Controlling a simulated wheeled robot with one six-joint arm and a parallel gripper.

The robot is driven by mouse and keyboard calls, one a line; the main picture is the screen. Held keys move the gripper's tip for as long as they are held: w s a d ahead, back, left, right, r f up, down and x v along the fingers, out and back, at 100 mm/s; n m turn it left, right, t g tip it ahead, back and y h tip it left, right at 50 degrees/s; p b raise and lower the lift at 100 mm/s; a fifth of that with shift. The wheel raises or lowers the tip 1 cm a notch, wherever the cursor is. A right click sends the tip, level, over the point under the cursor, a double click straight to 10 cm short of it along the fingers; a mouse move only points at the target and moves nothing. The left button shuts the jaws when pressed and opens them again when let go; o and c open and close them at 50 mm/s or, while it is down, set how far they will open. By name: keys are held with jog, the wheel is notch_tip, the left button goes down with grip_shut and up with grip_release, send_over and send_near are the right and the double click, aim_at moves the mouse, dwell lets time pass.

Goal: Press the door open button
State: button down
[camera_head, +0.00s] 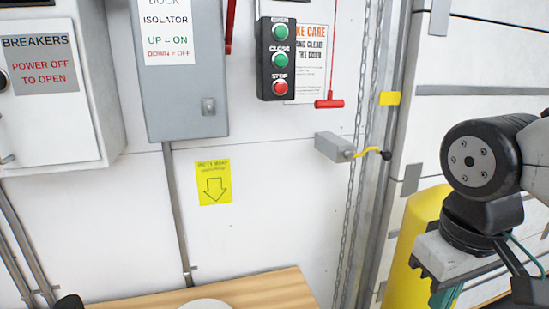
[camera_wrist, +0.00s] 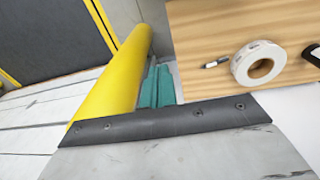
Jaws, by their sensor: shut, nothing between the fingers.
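A black push-button box (camera_head: 266,72) is mounted on the white wall, at upper centre in the head view. Its top green button (camera_head: 279,32) has a label too small to read clearly. The green button below (camera_head: 281,60) is marked CLOSE, and the red button at the bottom (camera_head: 280,87) is marked STOP. My gripper (camera_head: 445,297) points down at the lower right, well to the right of and below the box. Its teal fingers are together and empty in the wrist view (camera_wrist: 155,88). The button box does not show in the wrist view.
A red pull handle (camera_head: 329,103) hangs right of the box, beside chains. A grey box (camera_head: 332,147) juts from the wall below. A yellow post (camera_head: 410,250) stands by my gripper. A wooden tabletop (camera_wrist: 205,55) holds a white tape roll (camera_wrist: 240,68). A grey isolator (camera_head: 185,100) is left.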

jog(key=s+d+m, duration=0.1)
jog(key=d, duration=0.1)
jog(key=s+d+f+m, duration=0.1)
jog(key=s+d, duration=0.1)
jog(key=shift+f+m+t, duration=0.1)
jog(key=shift+m+t, duration=0.2)
jog(key=shift+m, duration=0.1)
